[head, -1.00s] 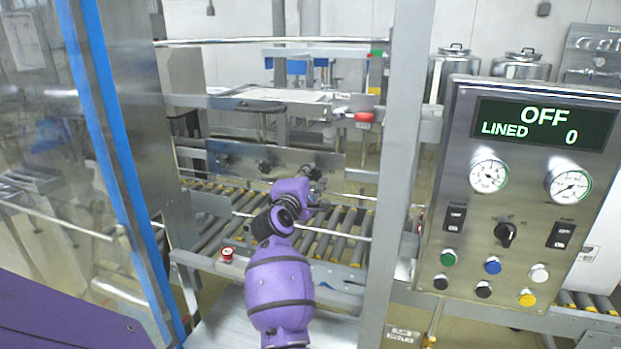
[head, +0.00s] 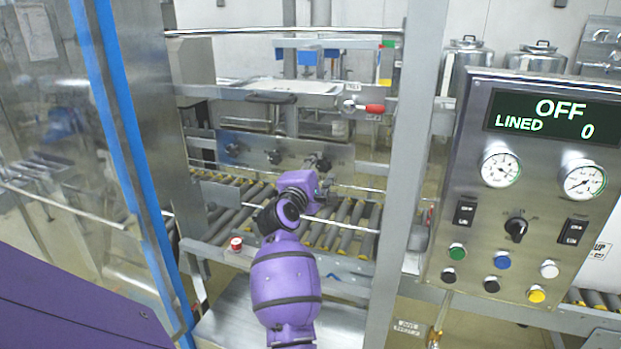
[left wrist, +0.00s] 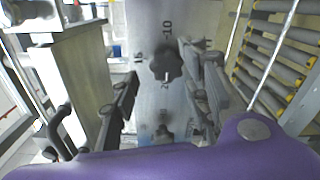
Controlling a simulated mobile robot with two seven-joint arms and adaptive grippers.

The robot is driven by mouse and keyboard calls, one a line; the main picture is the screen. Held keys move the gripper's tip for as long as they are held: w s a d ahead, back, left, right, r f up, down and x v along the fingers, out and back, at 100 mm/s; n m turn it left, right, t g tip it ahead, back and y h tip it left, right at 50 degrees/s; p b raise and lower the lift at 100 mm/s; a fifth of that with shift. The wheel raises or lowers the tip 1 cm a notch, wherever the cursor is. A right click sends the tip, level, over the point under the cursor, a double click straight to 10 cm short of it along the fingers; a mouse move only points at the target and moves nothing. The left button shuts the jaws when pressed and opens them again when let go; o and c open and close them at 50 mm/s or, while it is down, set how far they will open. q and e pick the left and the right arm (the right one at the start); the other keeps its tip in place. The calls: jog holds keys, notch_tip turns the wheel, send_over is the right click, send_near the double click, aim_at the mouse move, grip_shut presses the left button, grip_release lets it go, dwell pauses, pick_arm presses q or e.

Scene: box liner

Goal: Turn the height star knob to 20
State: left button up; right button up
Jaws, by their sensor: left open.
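A dark star knob (left wrist: 166,65) sits on a metal plate with scale marks around it in the left wrist view. A "10" is readable beside it; other marks are hard to read. A second dark knob (left wrist: 163,131) lies lower in that view. My left gripper (left wrist: 163,92) is open, its fingers on either side of the star knob's line, and I see nothing held. In the head view my left gripper (head: 326,184) is at the right part of the plate (head: 295,154), close to the rightmost knob (head: 320,163). Contact cannot be told. My right gripper is out of view.
A roller conveyor (head: 345,228) runs under the plate. A control panel (head: 470,240) reading "OFF, LINED 0" stands right of a grey upright post (head: 405,180). A clear guard with blue edge (head: 118,150) stands left.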

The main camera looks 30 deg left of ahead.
pick_arm(q)
jog(key=v, duration=1)
jog(key=shift+s, duration=0.3)
jog(key=shift+r, duration=0.1)
